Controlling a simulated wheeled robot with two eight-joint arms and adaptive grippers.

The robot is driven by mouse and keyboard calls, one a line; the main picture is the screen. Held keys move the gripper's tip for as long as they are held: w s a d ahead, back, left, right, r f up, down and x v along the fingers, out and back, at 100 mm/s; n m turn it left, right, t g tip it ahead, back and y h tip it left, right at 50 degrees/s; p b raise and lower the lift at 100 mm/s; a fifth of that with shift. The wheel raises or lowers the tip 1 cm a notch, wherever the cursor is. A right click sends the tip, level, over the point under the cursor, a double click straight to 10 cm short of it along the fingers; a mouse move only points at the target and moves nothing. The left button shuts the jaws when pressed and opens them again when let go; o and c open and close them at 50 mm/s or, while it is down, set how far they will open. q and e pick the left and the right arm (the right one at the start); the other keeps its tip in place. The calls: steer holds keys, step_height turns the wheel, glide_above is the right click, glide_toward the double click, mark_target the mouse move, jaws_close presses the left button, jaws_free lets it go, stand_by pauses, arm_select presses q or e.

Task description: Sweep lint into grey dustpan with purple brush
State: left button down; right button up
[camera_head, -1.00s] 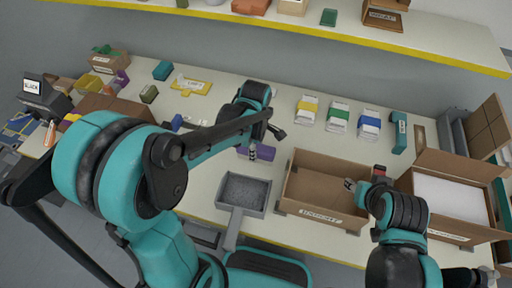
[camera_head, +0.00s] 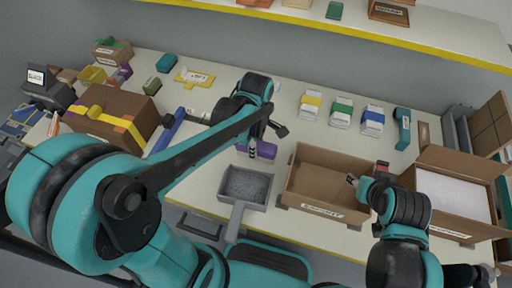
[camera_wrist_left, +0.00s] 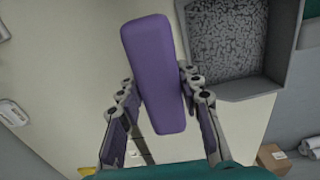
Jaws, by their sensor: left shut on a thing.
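The purple brush (camera_wrist_left: 158,75) is held between the fingers of my left gripper (camera_wrist_left: 163,95) in the left wrist view. In the head view the brush (camera_head: 264,151) shows partly below my left wrist, just above and right of the dustpan. The grey dustpan (camera_head: 233,225) lies on the table with its handle toward the front edge. In the left wrist view the dustpan (camera_wrist_left: 287,40) is right of the brush. Its inside is covered with speckled grey; I cannot tell whether that is lint. My right gripper (camera_head: 353,181) is at the export box; its fingers are too small to judge.
An open cardboard export box (camera_head: 318,211) stands right of the dustpan. Another open box (camera_head: 447,235) with white contents is further right. Several coloured packs, including a blue one (camera_head: 372,120), lie behind. A brown box with yellow tape (camera_head: 128,105) stands at left.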

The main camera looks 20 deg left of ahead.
arm_select(q)
steer(key=shift+w+a, duration=0.25)
steer(key=shift+w, duration=0.75)
steer(key=shift+w+a, duration=0.2)
steer(key=shift+w, duration=0.75)
steer(key=shift+s, duration=0.1)
steer(key=shift+f+b, duration=1.15)
steer(key=shift+f, duration=0.35)
steer(key=shift+s, duration=0.15)
